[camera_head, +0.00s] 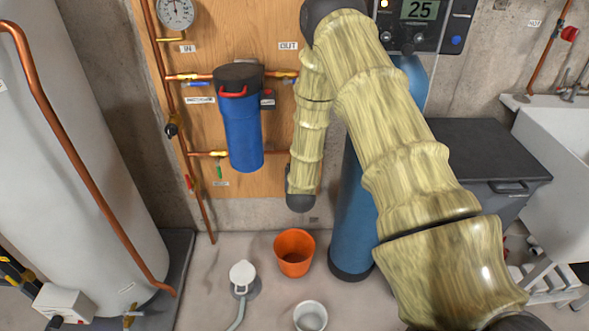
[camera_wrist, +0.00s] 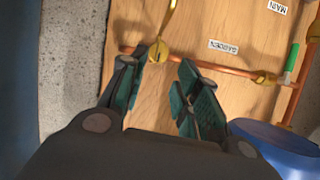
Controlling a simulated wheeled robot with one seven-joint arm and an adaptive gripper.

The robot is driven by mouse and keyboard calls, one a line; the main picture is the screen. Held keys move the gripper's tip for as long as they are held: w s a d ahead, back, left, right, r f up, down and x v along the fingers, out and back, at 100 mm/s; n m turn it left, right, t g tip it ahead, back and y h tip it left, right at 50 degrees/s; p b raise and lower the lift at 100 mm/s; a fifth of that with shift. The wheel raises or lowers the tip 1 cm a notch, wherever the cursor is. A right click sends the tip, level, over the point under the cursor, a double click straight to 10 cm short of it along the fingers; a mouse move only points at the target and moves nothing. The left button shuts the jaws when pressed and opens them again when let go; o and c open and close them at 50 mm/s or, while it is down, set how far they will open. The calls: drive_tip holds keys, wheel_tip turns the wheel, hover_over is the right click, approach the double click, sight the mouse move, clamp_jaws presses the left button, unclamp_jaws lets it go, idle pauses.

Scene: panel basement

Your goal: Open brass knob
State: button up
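The fitting shows in the gap just beyond the fingertips, closer to the left finger; contact cannot be told. Nothing is held. In the head view, my arm hides this fitting and my fingers.
A blue filter housing (camera_head: 243,130) hangs on the wooden panel (camera_head: 273,28) and is close beside my gripper at the wrist view's lower right (camera_wrist: 275,150). A blue tank (camera_head: 352,225) stands right of the panel.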

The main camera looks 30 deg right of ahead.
drive_tip(key=shift+v, duration=1.7)
drive_tip(key=s+a+f+n+g+y+p, duration=0.2)
drive_tip(key=s+a+f+g+y+p, duration=0.1)
drive_tip(key=s+a+f, duration=0.45)
drive_tip(key=s+a+f+n+g+y+p, duration=0.1)
drive_tip(key=s+a, duration=0.4)
drive_tip(key=s, duration=0.6)
drive_tip(key=s+a+f+n+g+y+p, duration=0.1)
drive_tip(key=s+a+g, duration=0.4)
drive_tip(key=s, duration=0.7)
drive_tip(key=s+a+f+n+g+y+p, duration=0.1)
drive_tip(key=s+a+p, duration=0.3)
drive_tip(key=s, duration=0.8)
drive_tip(key=shift+s+a+n+g+y, duration=0.2)
drive_tip(key=shift+a+n+g+y, duration=0.1)
drive_tip(key=shift+a+n+g, duration=0.5)
drive_tip(key=shift+d+f, duration=0.1)
drive_tip(key=shift+d, duration=0.1)
